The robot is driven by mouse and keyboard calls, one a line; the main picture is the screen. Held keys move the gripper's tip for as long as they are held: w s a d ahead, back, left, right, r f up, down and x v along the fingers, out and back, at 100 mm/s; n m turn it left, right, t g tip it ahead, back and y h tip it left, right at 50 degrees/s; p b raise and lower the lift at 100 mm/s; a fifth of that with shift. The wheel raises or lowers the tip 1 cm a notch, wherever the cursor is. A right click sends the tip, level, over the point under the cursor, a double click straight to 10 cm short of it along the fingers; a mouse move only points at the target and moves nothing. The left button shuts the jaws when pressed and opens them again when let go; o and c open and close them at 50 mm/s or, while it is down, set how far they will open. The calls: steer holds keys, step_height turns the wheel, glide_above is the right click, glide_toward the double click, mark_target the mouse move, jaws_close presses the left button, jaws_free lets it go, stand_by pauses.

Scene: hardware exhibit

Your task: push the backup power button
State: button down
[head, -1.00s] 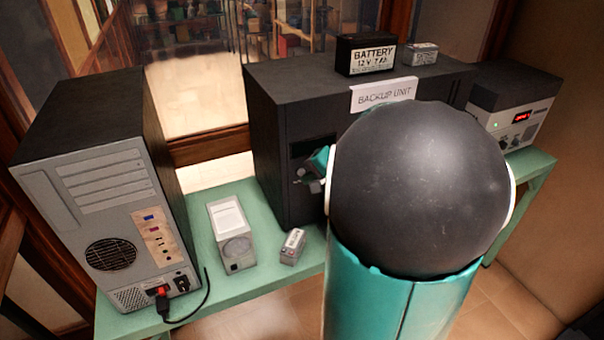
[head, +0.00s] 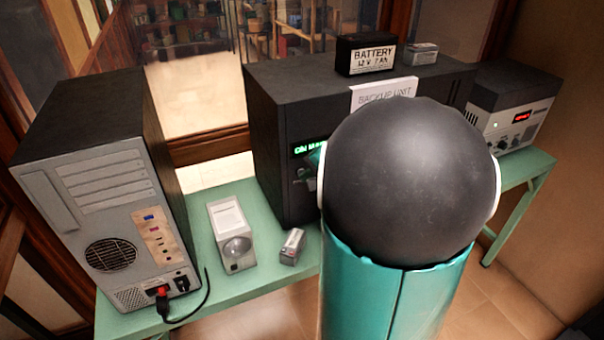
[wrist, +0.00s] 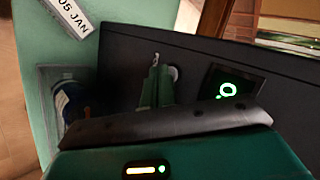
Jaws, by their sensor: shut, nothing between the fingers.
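The backup unit (head: 285,120) is a large black box on the green table, with a white "BACKUP UNIT" sign on top, partly covered by my arm. The display also shows in the wrist view as a dark square with a green symbol (wrist: 228,87). My gripper (wrist: 157,75) is shut and empty, its green fingertips at the unit's dark front. A small round light-coloured part (wrist: 174,72) shows right beside the tips; I cannot tell whether they touch it. In the head view my arm hides most of the gripper.
A grey computer tower (head: 105,200) stands at the left with a cable. A power supply (head: 515,110) stands right.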

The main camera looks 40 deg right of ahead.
steer(key=shift+s+a, duration=0.15)
steer(key=shift+s, duration=0.3)
steer(key=s, duration=0.2)
steer(key=s+a, duration=0.1)
steer(key=s, duration=0.2)
steer(key=shift+s+a, duration=0.3)
steer(key=shift+s, duration=0.05)
stand_by(0.4)
steer(key=a+r+n+g+y, duration=0.35)
steer(key=a+n, duration=0.35)
steer(key=a, duration=1)
steer(key=s+a+r+n+h, duration=0.3)
steer(key=s+a+n, duration=0.3)
steer(key=a, duration=0.3)
steer(key=shift+s+a+n+g+h, duration=0.25)
steer(key=shift+s+n+g+h, duration=0.15)
steer(key=shift+s+h, duration=0.2)
